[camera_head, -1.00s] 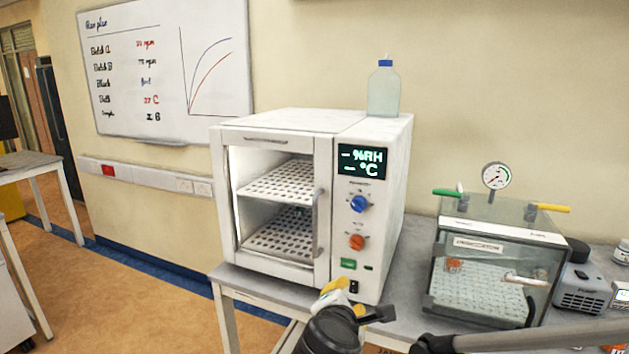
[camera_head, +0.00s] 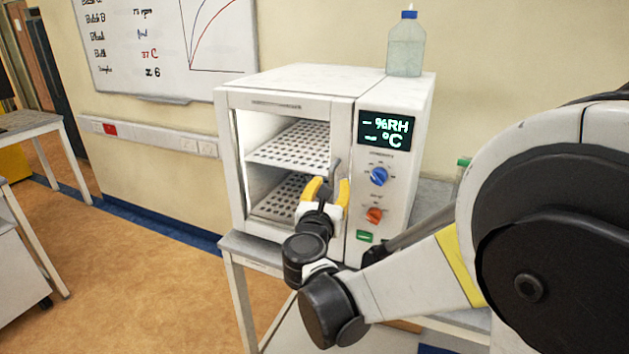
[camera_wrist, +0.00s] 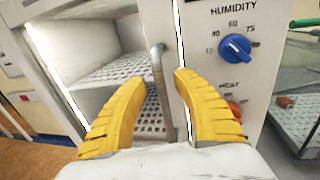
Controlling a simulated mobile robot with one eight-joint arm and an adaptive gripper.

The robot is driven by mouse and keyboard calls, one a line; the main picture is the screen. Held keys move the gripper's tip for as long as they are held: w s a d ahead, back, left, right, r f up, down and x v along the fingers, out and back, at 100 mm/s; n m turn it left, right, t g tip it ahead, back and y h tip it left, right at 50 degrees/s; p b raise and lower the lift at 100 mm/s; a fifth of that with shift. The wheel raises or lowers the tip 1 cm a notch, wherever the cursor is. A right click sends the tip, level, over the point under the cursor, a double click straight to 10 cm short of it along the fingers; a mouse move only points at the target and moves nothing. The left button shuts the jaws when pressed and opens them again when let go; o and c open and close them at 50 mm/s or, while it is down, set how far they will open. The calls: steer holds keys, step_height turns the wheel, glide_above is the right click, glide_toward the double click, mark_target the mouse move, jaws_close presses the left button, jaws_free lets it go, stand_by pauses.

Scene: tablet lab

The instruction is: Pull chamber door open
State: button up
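The white chamber (camera_head: 395,95) stands on a grey bench. Its glass-fronted door (camera_head: 285,104) looks shut in the head view, with perforated shelves (camera_head: 290,146) showing behind the pane. The vertical metal door handle (camera_wrist: 157,80) is at the door's right edge; in the head view its upper part (camera_head: 336,168) shows and its lower part is hidden by my gripper. My gripper (camera_head: 325,188) has yellow fingers spread apart. In the wrist view the open fingers (camera_wrist: 152,90) sit to either side of the handle's line. I cannot tell whether they touch it.
A blue knob (camera_head: 379,176) and an orange knob (camera_head: 374,215) are on the panel right of the door. A bottle (camera_head: 406,45) stands on top of the chamber. The floor (camera_head: 130,270) front left is clear.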

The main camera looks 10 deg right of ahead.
steer(key=shift+w+d, duration=0.3)
steer(key=shift+w, duration=0.25)
jaws_close()
